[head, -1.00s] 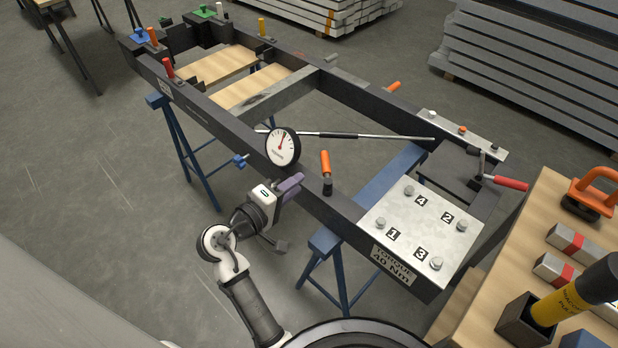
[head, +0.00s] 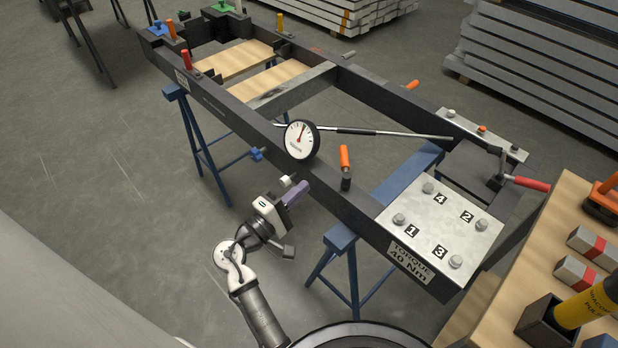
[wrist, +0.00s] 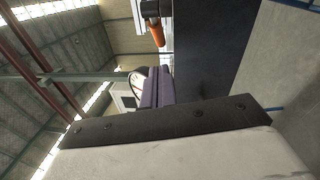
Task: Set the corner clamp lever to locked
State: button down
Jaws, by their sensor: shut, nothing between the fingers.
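A clamp with a red handle (head: 527,183) sits at the near right corner of the dark container frame (head: 345,200); its handle points out to the right. An upright lever with an orange handle (head: 345,158) stands on the near rail, and an orange handle also shows in the wrist view (wrist: 155,32). I cannot tell from any marking which lever is the corner clamp's. My gripper (head: 297,194), with purple fingers, is shut and empty. It is outside the near rail, below the dial gauge and left of the upright orange handle. The fingers also show in the wrist view (wrist: 157,88).
A dial gauge (head: 300,140) with a long rod is at the near rail. A bolted torque plate (head: 440,225) covers the near corner. Blue trestles (head: 343,240) support the frame. A wooden bench (head: 500,270) with tools stands at right. Floor at left is clear.

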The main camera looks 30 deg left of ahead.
aim_at(329, 171)
jog(key=p+x, duration=0.2)
jog(key=x, duration=0.6)
jog(key=shift+w+d+r+p, duration=0.15)
jog(key=shift+w+p, duration=0.05)
jog(key=shift+p, duration=0.2)
jog(key=shift+w+d, duration=0.2)
jog(key=shift+w, duration=0.45)
jog(key=shift+w+d+b, duration=0.2)
jog(key=shift+w+b, duration=0.1)
jog(key=shift+w, duration=0.1)
jog(key=shift+s, duration=0.15)
